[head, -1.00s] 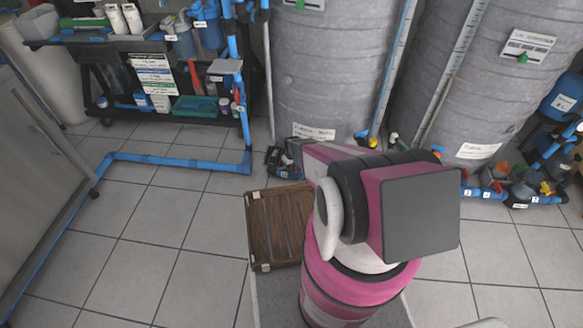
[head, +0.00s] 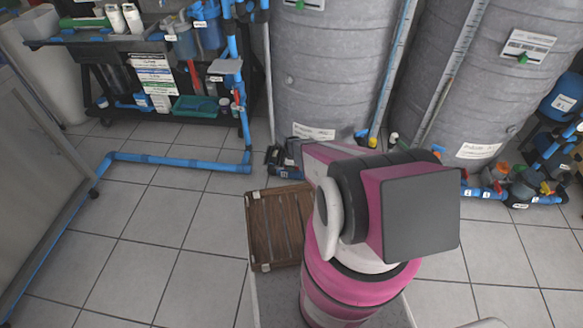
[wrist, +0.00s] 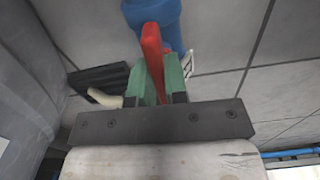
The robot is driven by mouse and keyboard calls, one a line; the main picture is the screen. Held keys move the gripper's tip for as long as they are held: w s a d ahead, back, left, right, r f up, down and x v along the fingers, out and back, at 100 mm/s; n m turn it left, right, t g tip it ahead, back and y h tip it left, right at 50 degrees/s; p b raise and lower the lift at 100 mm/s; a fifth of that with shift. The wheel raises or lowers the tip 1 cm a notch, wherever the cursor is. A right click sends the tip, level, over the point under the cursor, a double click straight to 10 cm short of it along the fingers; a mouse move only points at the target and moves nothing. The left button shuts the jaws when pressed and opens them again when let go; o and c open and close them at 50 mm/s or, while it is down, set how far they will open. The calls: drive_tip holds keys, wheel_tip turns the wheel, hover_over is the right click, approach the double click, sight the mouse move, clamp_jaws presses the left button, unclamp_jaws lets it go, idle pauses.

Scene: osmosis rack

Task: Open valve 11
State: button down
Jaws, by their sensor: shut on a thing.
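In the wrist view, my gripper (wrist: 163,84) is shut on a red valve handle (wrist: 152,48), with one green finger on each side of it. The handle stands in front of a blue pipe fitting (wrist: 152,12) at the top of the view. A white tag (wrist: 187,64) hangs just right of the fingers, but its number cannot be read. In the head view my own pink and black arm hides the gripper and the valve.
Two large grey tanks (head: 325,70) stand behind my arm. A blue pipe (head: 180,161) runs low along the floor at left. A brown slatted crate (head: 277,228) lies near my base. Several valves (head: 510,183) sit on pipes at right. The left floor is open.

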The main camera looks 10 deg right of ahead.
drive_tip(key=shift+n, duration=0.4)
drive_tip(key=c, duration=1.1)
unclamp_jaws()
drive_tip(key=shift+c, duration=0.2)
drive_tip(key=shift+r, duration=0.15)
wheel_tip(320, 180, up, 11)
drive_tip(key=shift+f, duration=0.2)
drive_tip(key=s+r+m, duration=0.5)
drive_tip(key=s+r, duration=0.2)
drive_tip(key=r, duration=0.4)
drive_tip(key=s+r+m, duration=0.4)
drive_tip(key=s+r, duration=0.3)
drive_tip(key=r, duration=0.5)
drive_tip(key=s+r+m, duration=0.5)
drive_tip(key=s+r, duration=0.2)
drive_tip(key=r, duration=0.4)
drive_tip(key=shift+s+r+m, duration=0.25)
drive_tip(key=shift+r+m, duration=0.05)
drive_tip(key=shift+r, duration=0.05)
